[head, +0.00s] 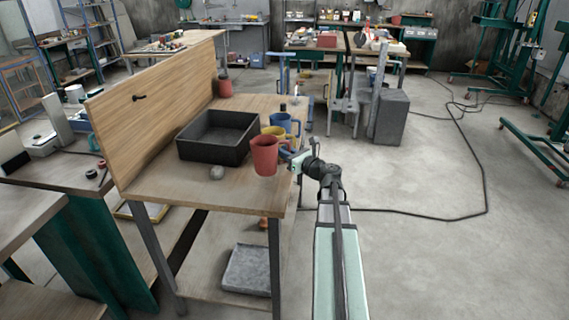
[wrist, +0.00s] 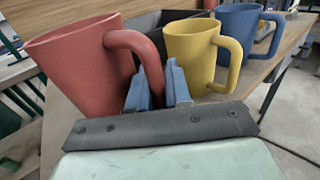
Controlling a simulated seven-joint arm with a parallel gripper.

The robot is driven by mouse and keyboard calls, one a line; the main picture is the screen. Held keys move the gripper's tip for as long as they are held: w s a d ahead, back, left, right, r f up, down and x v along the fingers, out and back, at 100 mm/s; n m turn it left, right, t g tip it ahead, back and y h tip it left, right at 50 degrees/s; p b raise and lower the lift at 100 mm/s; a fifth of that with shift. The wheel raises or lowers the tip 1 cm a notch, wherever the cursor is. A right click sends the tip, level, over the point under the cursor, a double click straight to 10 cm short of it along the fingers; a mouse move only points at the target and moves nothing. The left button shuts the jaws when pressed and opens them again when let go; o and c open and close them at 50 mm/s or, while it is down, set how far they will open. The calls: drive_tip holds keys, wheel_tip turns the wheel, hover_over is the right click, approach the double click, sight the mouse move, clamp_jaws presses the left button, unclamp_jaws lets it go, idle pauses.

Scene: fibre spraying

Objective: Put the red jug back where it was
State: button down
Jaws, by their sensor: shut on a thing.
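The red jug (head: 264,156) is at the right side of the wooden table (head: 240,195), upright in the head view. In the wrist view the red jug (wrist: 82,70) fills the left, with its handle running down between my blue fingertips. My gripper (wrist: 158,84) is shut on that handle; in the head view my gripper (head: 294,160) is at the jug's right. I cannot tell whether the jug's base touches the table.
A yellow jug (wrist: 192,55) and a blue jug (wrist: 236,35) stand close behind the red one. A wooden panel (head: 150,105) borders the table's left. Another red cup (head: 225,88) stands at the back.

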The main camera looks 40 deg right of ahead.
drive_tip(key=shift+f, duration=2.1)
drive_tip(key=c, duration=1.1)
unclamp_jaws()
drive_tip(key=shift+f, duration=0.1)
drive_tip(key=shift+o, duration=0.2)
drive_tip(key=s+d, duration=0.1)
drive_tip(key=s, duration=1.1)
drive_tip(key=shift+d, duration=0.35)
